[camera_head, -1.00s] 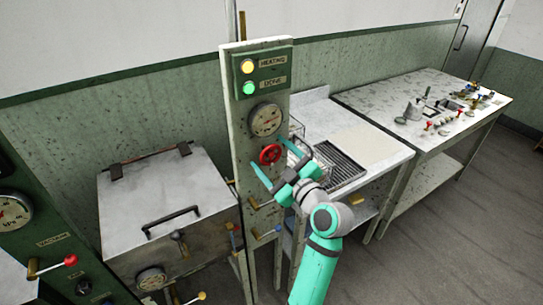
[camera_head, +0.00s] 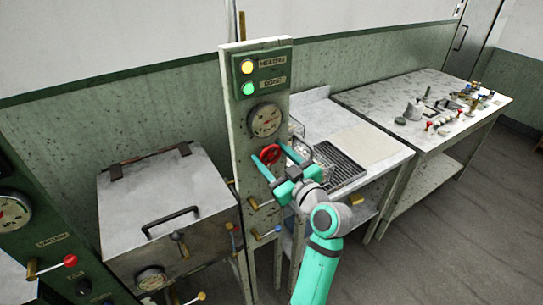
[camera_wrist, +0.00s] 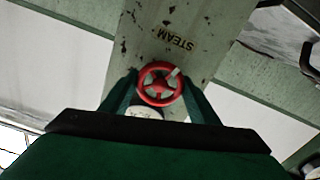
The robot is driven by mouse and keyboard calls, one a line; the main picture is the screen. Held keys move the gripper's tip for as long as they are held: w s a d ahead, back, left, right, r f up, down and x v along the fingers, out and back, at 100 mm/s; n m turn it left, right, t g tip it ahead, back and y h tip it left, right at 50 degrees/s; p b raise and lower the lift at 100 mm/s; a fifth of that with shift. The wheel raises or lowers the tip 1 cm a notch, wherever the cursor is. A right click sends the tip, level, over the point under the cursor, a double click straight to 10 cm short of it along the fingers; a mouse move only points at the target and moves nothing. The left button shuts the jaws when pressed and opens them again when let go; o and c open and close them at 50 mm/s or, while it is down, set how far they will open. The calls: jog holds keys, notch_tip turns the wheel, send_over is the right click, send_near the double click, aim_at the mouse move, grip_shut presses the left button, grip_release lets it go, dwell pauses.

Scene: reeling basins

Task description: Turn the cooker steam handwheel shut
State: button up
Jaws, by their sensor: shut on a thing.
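The red steam handwheel (camera_head: 270,155) is on the front of the upright pale panel (camera_head: 240,160), below a round gauge (camera_head: 265,119). My gripper (camera_head: 270,157) reaches it from the lower right, with one teal finger on each side of the rim. In the wrist view the red wheel (camera_wrist: 160,84) sits between the two fingertips (camera_wrist: 160,88), beside the word STEAM on the panel. The gripper is shut on the wheel. A pale mark shows on the rim at its upper right. The fingers partly cover the rim's sides in the wrist view.
Yellow (camera_head: 247,67) and green (camera_head: 249,88) lamps glow above the gauge. Levers (camera_head: 262,204) stick out of the panel below the wheel. A lidded metal cooker (camera_head: 165,210) stands left. A table with a rack (camera_head: 338,165) stands close on the right.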

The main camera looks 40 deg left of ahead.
jog(key=m, duration=0.4)
jog(key=shift+w+d+f+m, duration=0.1)
jog(key=shift+m, duration=0.3)
jog(key=m, duration=0.3)
jog(key=shift+m, duration=0.3)
jog(key=m, duration=1.1)
jog(key=shift+s+m, duration=0.2)
jog(key=shift+m, duration=0.2)
jog(key=m, duration=0.4)
jog(key=shift+m, duration=0.3)
jog(key=m, duration=0.4)
jog(key=shift+w+m, duration=0.1)
jog(key=shift+m, duration=1.5)
